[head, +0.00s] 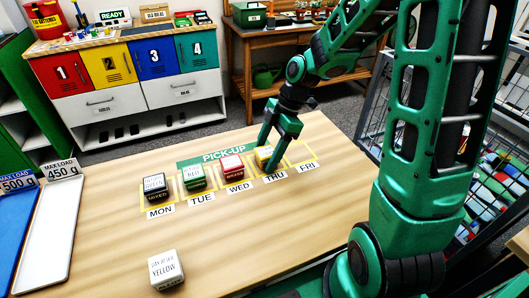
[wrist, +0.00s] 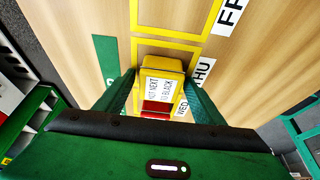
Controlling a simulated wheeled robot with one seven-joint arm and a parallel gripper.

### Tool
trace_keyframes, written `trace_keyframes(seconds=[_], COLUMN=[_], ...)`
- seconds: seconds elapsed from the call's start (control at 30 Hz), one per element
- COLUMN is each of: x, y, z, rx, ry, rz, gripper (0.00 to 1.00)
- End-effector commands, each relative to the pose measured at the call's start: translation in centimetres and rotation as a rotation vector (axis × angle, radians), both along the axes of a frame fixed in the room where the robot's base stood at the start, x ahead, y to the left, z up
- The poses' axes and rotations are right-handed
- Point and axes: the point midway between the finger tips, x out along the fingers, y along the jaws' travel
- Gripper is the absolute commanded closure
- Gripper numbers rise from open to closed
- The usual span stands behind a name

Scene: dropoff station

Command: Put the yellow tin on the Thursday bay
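The yellow tin (head: 264,153) is at the Thursday bay, behind the THU label (head: 275,176) in the head view. In the wrist view the yellow tin (wrist: 162,83) shows a white label reading "NOT NEXT TO BLACK". My gripper (head: 270,150) is over that bay with one finger on each side of the tin, and it appears shut on it. In the wrist view the fingers (wrist: 160,90) flank the tin closely. I cannot tell whether the tin's underside touches the table.
A red tin (head: 232,166) stands in the WED bay, close beside the yellow tin. A green tin (head: 194,176) is at TUE and a black tin (head: 154,187) at MON. A white-topped tin (head: 166,269) stands at the front. The FRI bay (head: 300,152) looks empty.

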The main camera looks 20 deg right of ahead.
Motion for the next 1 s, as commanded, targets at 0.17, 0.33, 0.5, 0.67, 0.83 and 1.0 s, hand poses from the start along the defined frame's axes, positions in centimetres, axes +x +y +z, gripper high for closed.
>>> trace_keyframes(seconds=[0.17, 0.33, 0.5, 0.67, 0.83, 1.0], x=[0.0, 0.0, 0.1, 0.1, 0.1, 0.1], y=[0.0, 0.0, -0.8, -2.0, -3.2, -4.2], z=[0.0, 0.3, 1.9, 4.9, 7.9, 10.1], rx=[0.000, 0.000, -0.001, -0.001, -0.001, 0.000], ry=[0.000, -0.001, -0.004, -0.004, -0.004, -0.001], rz=[0.000, 0.000, -0.002, -0.003, -0.002, -0.002], gripper=[0.36, 0.36, 0.36, 0.36, 0.36, 0.36])
